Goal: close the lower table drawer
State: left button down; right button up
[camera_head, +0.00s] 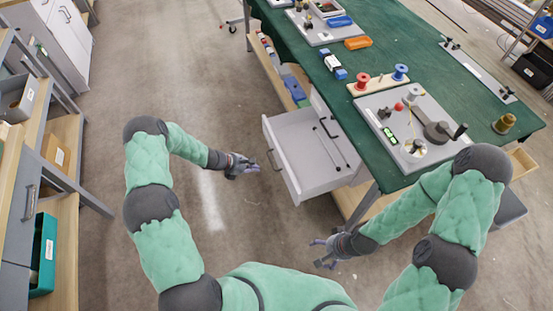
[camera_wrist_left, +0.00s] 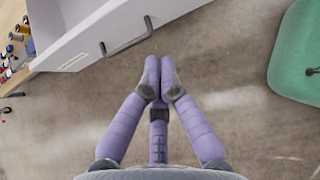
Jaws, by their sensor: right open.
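The open drawer (camera_head: 300,153) is light grey and pulled far out to the left from under the green table (camera_head: 440,75). Its front carries a dark bar handle (camera_head: 272,160). In the left wrist view the drawer front (camera_wrist_left: 95,40) and its handle (camera_wrist_left: 128,38) lie just ahead of my fingers. My left gripper (camera_head: 252,165) is left of the drawer front, apart from the handle; in the left wrist view its fingertips (camera_wrist_left: 160,80) meet with nothing between them. My right gripper (camera_head: 322,252) is open and empty, below the drawer's near corner.
A closed drawer front with a dark handle (camera_head: 329,127) sits above the open drawer. Spools and a grey fixture plate (camera_head: 420,125) stand on the table. Shelving (camera_head: 60,185) lines the left side. The floor (camera_head: 215,70) left of the drawer is clear.

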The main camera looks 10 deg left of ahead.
pick_arm(q)
jog(key=b, duration=0.3)
send_near(285, 170)
notch_tip(285, 170, down, 4)
jog(key=w+d, duration=0.1)
jog(key=w+d+b, duration=0.1)
jog(key=d, duration=0.1)
pick_arm(e)
notch_tip(285, 170, down, 4)
jog(key=shift+s+f, duration=0.1)
jog(key=shift+f, duration=0.1)
